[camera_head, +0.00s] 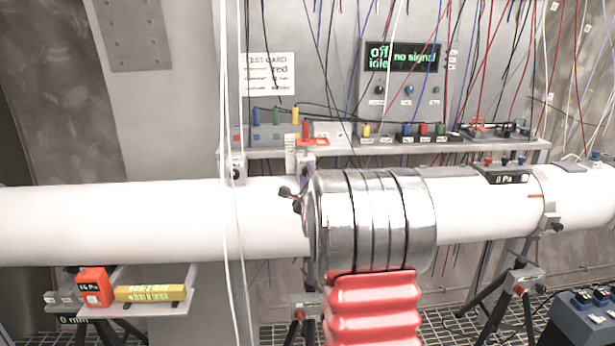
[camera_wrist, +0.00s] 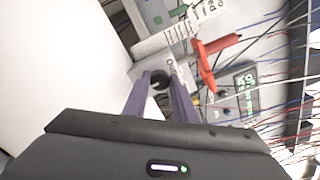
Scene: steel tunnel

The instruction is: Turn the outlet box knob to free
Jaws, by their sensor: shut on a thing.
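The outlet box (camera_wrist: 180,70) is a small light grey box with a partly readable label, beside the white pipe (camera_wrist: 50,60) in the wrist view. Its round black knob (camera_wrist: 160,78) sits between the tips of my gripper (camera_wrist: 160,84). The two purple-grey fingers are shut on the knob from either side. The knob's pointer and setting marks cannot be made out. In the head view the white pipe (camera_head: 120,222) runs across the picture.
A shelf (camera_head: 390,152) behind the pipe carries small coloured instruments. A display panel (camera_head: 402,57) reads "off", "idle" and "no signal". Many wires hang over the shelf, and white cables (camera_head: 230,120) hang before the pipe. A red-handled tool (camera_wrist: 215,48) lies close beyond the fingers.

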